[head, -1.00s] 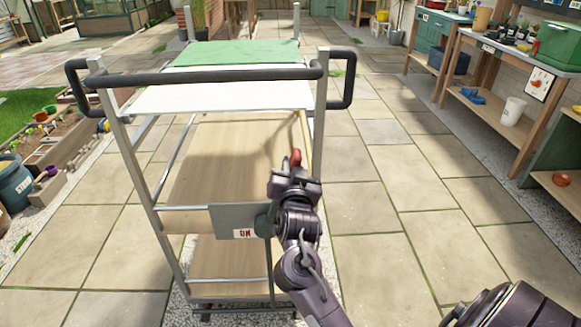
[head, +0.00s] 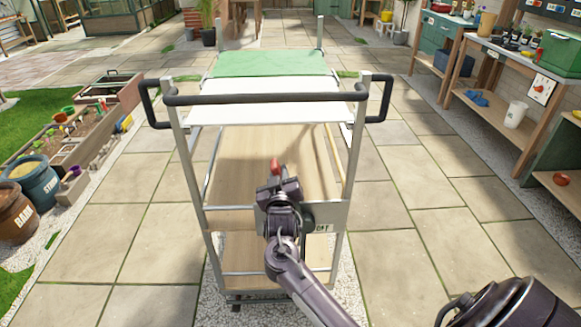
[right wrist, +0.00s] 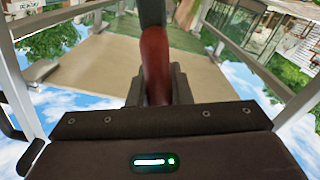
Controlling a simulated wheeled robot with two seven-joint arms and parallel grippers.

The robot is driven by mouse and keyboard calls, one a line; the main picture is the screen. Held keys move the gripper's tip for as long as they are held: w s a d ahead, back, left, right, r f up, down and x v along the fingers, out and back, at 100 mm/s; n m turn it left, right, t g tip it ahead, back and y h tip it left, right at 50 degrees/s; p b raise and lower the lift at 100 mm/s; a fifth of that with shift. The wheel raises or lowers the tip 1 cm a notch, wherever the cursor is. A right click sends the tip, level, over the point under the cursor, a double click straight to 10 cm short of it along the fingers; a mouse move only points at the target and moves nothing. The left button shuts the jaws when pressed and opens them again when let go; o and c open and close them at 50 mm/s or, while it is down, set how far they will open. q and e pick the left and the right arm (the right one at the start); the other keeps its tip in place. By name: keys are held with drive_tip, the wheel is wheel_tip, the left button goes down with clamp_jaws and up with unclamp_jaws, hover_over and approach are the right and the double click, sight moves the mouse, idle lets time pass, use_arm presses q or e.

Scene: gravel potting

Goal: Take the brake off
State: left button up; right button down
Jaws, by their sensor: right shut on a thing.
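The trolley (head: 262,98) stands in front of me with a grey handlebar, a white top and wooden shelves. A grey brake plate (head: 338,212) is on its near side, low down. A label on its right part, partly hidden, appears to read OFF. My right gripper (head: 277,183) is shut on the red-ended brake lever (head: 275,167), in front of the left part of the plate. In the right wrist view the red lever (right wrist: 156,62) stands between the jaws of my right gripper (right wrist: 158,88). The plate's left part is hidden by my arm. My left gripper is not in view.
A workbench (head: 490,60) with tools and pots stands at the right. Planter beds (head: 75,135) and labelled barrels (head: 35,185) are at the left. Paving on both sides of the trolley is clear.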

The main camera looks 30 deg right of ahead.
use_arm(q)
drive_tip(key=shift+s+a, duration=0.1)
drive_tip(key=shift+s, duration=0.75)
use_arm(e)
drive_tip(key=shift+w+a+f+n, duration=0.4)
drive_tip(key=shift+w+a+n, duration=0.15)
drive_tip(key=shift+a, duration=0.25)
drive_tip(key=shift+w+a+f+n, duration=0.45)
drive_tip(key=shift+a+n, duration=0.1)
drive_tip(key=shift+a, duration=0.2)
drive_tip(key=c, duration=1.3)
unclamp_jaws()
drive_tip(key=shift+w+a+f, duration=0.1)
drive_tip(key=shift+a, duration=0.05)
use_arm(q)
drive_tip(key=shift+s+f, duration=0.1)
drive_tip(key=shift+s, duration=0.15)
use_arm(e)
drive_tip(key=v, duration=0.8)
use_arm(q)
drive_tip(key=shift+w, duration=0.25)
